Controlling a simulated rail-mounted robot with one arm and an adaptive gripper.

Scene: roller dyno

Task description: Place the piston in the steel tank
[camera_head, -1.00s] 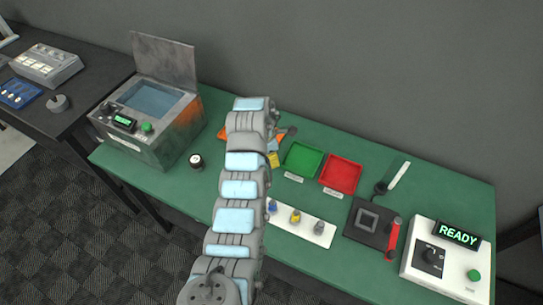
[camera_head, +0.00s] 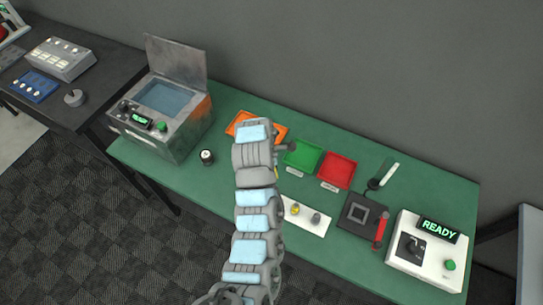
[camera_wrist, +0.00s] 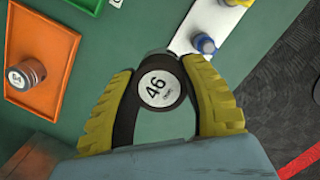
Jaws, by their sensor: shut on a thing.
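My gripper (camera_wrist: 162,76) is shut on the piston (camera_wrist: 158,88), a dark round piece with a white "46" label facing the wrist camera. Its yellow-padded fingers lie on either side of it, over the green table. In the head view my arm hides most of the gripper and the piston, which are near the orange and green trays. The steel tank (camera_head: 188,137) stands at the left end of the table, left of my arm. Its lid (camera_head: 177,62) is raised, blue liquid shows inside, and its display reads READY.
An orange tray (camera_wrist: 50,103) holds a rusty labelled cylinder (camera_wrist: 27,74). Green (camera_head: 303,156) and red (camera_head: 337,171) trays, a white peg board (camera_head: 302,217) and a white READY box (camera_head: 425,262) lie to the right.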

